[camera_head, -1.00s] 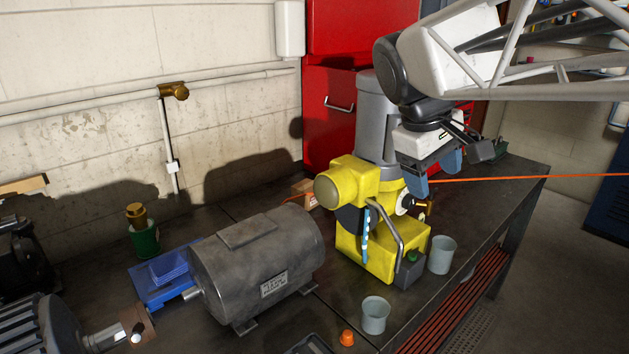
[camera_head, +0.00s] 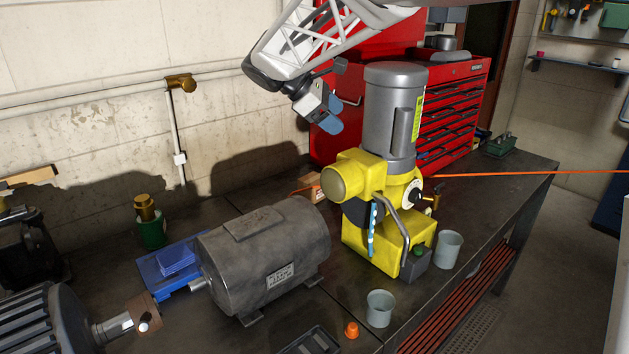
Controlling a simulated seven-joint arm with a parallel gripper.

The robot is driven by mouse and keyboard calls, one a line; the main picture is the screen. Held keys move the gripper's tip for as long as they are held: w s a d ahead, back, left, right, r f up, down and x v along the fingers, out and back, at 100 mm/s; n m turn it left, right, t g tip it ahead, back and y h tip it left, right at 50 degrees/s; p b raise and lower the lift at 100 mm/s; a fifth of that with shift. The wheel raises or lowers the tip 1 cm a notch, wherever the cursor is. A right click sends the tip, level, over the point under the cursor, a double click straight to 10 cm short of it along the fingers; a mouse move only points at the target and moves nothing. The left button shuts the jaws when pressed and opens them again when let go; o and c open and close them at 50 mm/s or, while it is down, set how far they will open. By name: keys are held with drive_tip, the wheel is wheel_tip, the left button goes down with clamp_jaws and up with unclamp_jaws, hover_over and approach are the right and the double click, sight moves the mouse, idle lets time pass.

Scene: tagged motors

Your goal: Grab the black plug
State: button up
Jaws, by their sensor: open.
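I cannot pick out a black plug with certainty in the head view. A small orange plug-like piece (camera_head: 352,331) stands on the bench near the front edge. My gripper (camera_head: 331,115), with blue fingertips, is open and seems empty. It is in the air at upper centre, left of the grey motor cylinder on the yellow machine (camera_head: 388,235) and in front of the red cabinet in the picture. Its fingers point down to the right.
A large grey motor (camera_head: 265,255) lies at bench centre, beside a blue block (camera_head: 178,262). Two grey cups (camera_head: 379,309) stand near the front edge. A green-and-brass bottle (camera_head: 151,228) is at the left. A red tool cabinet (camera_head: 455,110) stands behind. An orange line crosses at right.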

drive_tip(key=w+a+f+n+t+h, duration=0.1)
drive_tip(key=w+a+f+n, duration=0.15)
drive_tip(key=a, duration=0.45)
drive_tip(key=w+a+f+n+t+h, duration=0.1)
drive_tip(key=w+a+n, duration=0.1)
drive_tip(key=w+a, duration=0.35)
drive_tip(key=w+a+f+n+t+h, duration=0.1)
drive_tip(key=w+a+f+n, duration=0.1)
drive_tip(key=a, duration=0.6)
wheel_tip(320, 180, down, 26)
drive_tip(key=shift+s+f, duration=0.1)
drive_tip(key=shift+f, duration=0.05)
drive_tip(key=shift+x, duration=1.3)
drive_tip(key=shift+x, duration=2.6)
